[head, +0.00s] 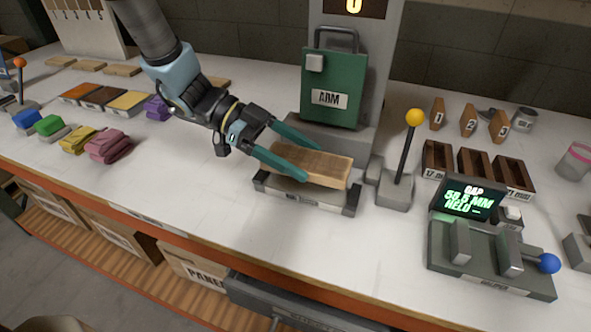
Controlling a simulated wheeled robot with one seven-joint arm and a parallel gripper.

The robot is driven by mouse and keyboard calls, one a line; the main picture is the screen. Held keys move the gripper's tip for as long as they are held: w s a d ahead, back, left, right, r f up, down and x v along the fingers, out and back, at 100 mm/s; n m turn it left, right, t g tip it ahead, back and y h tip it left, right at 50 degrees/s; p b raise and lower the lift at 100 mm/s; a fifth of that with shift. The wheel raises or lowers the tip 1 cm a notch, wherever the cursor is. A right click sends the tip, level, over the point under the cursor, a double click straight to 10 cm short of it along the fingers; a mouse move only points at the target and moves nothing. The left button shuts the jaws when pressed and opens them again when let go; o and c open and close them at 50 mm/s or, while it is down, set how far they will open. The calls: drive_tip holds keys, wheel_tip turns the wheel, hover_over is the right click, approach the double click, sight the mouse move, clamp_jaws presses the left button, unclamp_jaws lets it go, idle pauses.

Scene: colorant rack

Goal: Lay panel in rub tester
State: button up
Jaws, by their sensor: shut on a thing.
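A light brown wooden panel (318,165) is between the teal fingers of my gripper (294,155), in the middle of the head view. My gripper is shut on the panel. The panel lies level at the bed of the rub tester (318,196), a low grey tray with dark end blocks in front of the green machine head labelled ARM (331,98). I cannot tell whether the panel rests fully on the bed or is just above it.
A yellow-knobbed lever (405,160) stands right of the bed. Further right are a gap gauge with a lit display (470,203) and small wooden boxes (475,165). Folded cloths (108,145) and coloured panels (103,97) lie left. The counter's front middle is clear.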

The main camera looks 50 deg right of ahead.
sight(300, 185)
drive_tip(key=shift+s+f+p, duration=0.1)
drive_tip(key=shift+f+p, duration=0.3)
drive_tip(key=shift+f, duration=1.85)
drive_tip(key=shift+f, duration=0.15)
drive_tip(key=o, duration=1.3)
drive_tip(key=shift+c, duration=0.2)
drive_tip(key=b+v, duration=0.2)
drive_tip(key=v, duration=1)
drive_tip(key=shift+r+b, duration=0.25)
drive_tip(key=shift+b, duration=0.1)
